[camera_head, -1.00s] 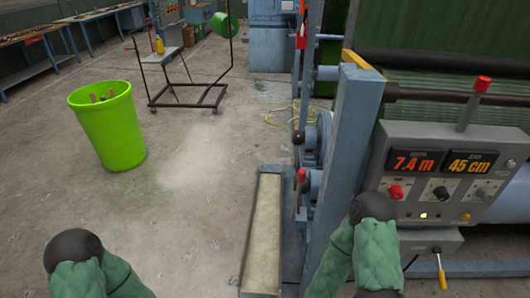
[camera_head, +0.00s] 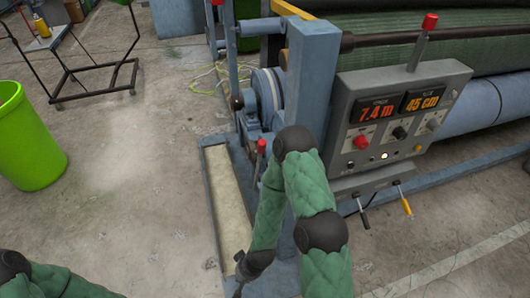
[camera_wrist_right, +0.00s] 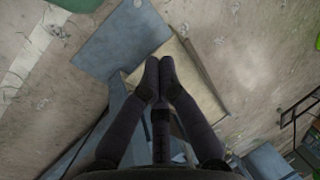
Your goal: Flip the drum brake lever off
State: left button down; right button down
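A short lever with a red knob (camera_head: 261,147) stands beside the blue-grey drum wheel (camera_head: 266,95) at the left end of the machine. Another lever with a red grip (camera_head: 430,22) rises from the grey control box (camera_head: 398,115). No label shows which is the drum brake lever. My right gripper (camera_head: 239,291) is low by the beige strip, below and apart from the red-knobbed lever, partly cut off by the frame edge. In the right wrist view, its fingers (camera_wrist_right: 159,62) are together and empty above the beige strip. My left gripper is outside the frame.
The beige strip (camera_head: 230,205) lies in a blue-grey frame on the floor. A blue-grey upright (camera_head: 308,75) stands between the drum wheel and control box. Black and yellow handles (camera_head: 405,205) stick out below the box. A green bin (camera_head: 25,145) stands left; the floor between is clear.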

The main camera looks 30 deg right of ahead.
jog(key=w+d+r+m+t+h+b, duration=0.1)
jog(key=w+d+r+m+t+h, duration=0.4)
jog(key=w+r, duration=0.3)
jog(key=w+d+r+m+t+h+b, duration=0.1)
jog(key=w+d+r+m+t+h, duration=0.2)
jog(key=w+r+m, duration=0.4)
jog(key=s+d+r+m+t+h, duration=0.1)
jog(key=s+d+r+m+h, duration=0.1)
jog(key=r+m, duration=0.4)
jog(key=s+d+r+m+t+h+b, duration=0.1)
jog(key=s+d+r+m+t+h, duration=0.1)
jog(key=r+m+h, duration=0.4)
notch_tip(320, 180, up, 6)
jog(key=s+d+h, duration=0.1)
jog(key=d, duration=0.1)
jog(key=shift+s+d+f+m+h, duration=0.15)
jog(key=shift+d+f+m+h, duration=0.1)
jog(key=shift+d+m+h, duration=0.05)
jog(key=shift+d, duration=0.1)
jog(key=w+a+b+x, duration=0.2)
jog(key=b+x, duration=0.1)
jog(key=x, duration=0.9)
jog(key=shift+w+d+b, duration=0.2)
jog(key=shift+w+b, duration=0.2)
